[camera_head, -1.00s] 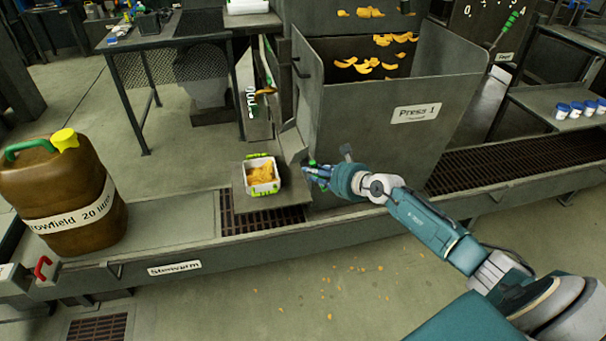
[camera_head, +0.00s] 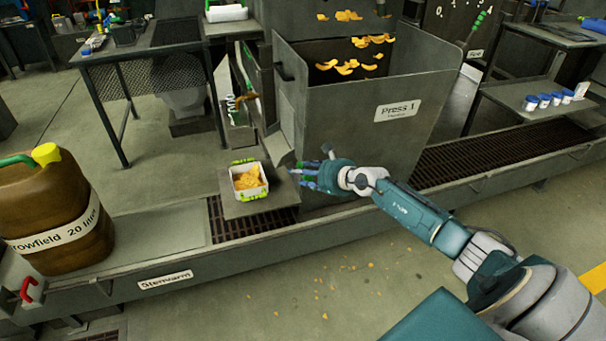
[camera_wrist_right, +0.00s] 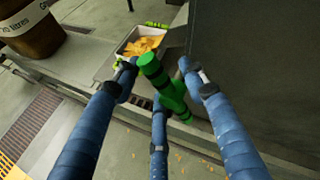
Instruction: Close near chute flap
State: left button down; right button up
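A tilted grey metal plate (camera_head: 277,150), apparently the near chute flap, stands at the lower left side of the Press 1 hopper (camera_head: 350,120), behind a small white tray of orange chips (camera_head: 247,180). My right gripper (camera_head: 312,176) is at the hopper's foot, right of the tray. In the right wrist view, a green handle (camera_wrist_right: 165,84) lies between the blue fingers of my right gripper (camera_wrist_right: 158,72). The fingers are spread around it, with gaps at both sides. Whether the lower finger touches it, and how the handle joins the flap, I cannot tell. My left gripper is out of view.
A brown jug (camera_head: 50,215) stands at the left on the low grey platform (camera_head: 155,245). A mesh-sided table (camera_head: 150,55) stands behind. The floor in front is clear apart from scattered chips.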

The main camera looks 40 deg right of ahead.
jog(key=shift+f, duration=0.1)
jog(key=shift+s, duration=0.2)
jog(key=v, duration=1.1)
jog(key=shift+s+r, duration=0.25)
jog(key=shift+r, duration=0.05)
